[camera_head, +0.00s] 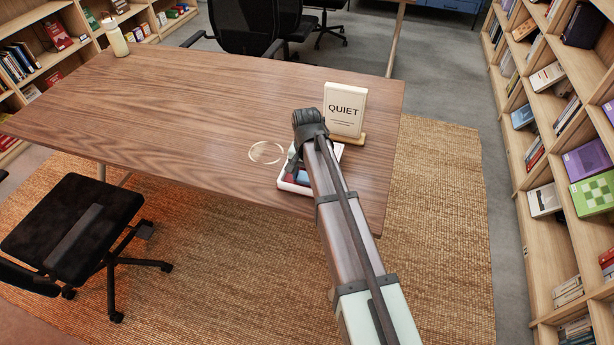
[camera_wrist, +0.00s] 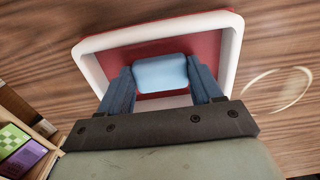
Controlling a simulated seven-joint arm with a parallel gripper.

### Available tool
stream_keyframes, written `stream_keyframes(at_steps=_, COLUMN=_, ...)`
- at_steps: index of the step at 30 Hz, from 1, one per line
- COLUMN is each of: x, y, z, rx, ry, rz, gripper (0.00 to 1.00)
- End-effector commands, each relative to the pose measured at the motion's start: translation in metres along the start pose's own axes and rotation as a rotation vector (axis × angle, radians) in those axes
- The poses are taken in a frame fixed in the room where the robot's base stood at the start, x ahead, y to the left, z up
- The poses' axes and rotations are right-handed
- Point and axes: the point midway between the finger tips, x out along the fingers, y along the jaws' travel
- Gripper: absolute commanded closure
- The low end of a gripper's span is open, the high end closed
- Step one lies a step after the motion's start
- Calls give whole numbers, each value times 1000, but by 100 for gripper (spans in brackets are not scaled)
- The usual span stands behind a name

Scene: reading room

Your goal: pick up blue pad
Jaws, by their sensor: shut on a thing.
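The blue pad (camera_wrist: 160,73) is light blue and lies between the two fingers of my gripper (camera_wrist: 162,85) in the wrist view. The fingers are dark blue and are shut on its sides. Below the pad is a white-rimmed tray (camera_wrist: 232,45) with a red inside. In the head view, the tray (camera_head: 291,187) stands on the wooden table near its right end, and my arm hides most of it. I cannot tell whether the pad still touches the tray.
A cream QUIET sign (camera_head: 345,106) stands on the table (camera_head: 190,95) just behind the tray. A pale ring mark (camera_head: 266,152) lies left of the tray. A cream bottle (camera_head: 114,38) stands at the far left. The table's middle is clear. Bookshelves (camera_head: 545,200) stand at the right.

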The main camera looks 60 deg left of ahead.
Motion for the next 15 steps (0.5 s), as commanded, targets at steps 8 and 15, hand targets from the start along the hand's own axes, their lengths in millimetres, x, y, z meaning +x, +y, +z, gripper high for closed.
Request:
stream_keyframes(at_steps=8, x=-33, y=0, z=-1, rx=0, ry=2, rz=-1, gripper=64)
stream_keyframes(at_steps=15, x=-72, y=0, z=-1, rx=1, ry=1, rz=-1, gripper=64)
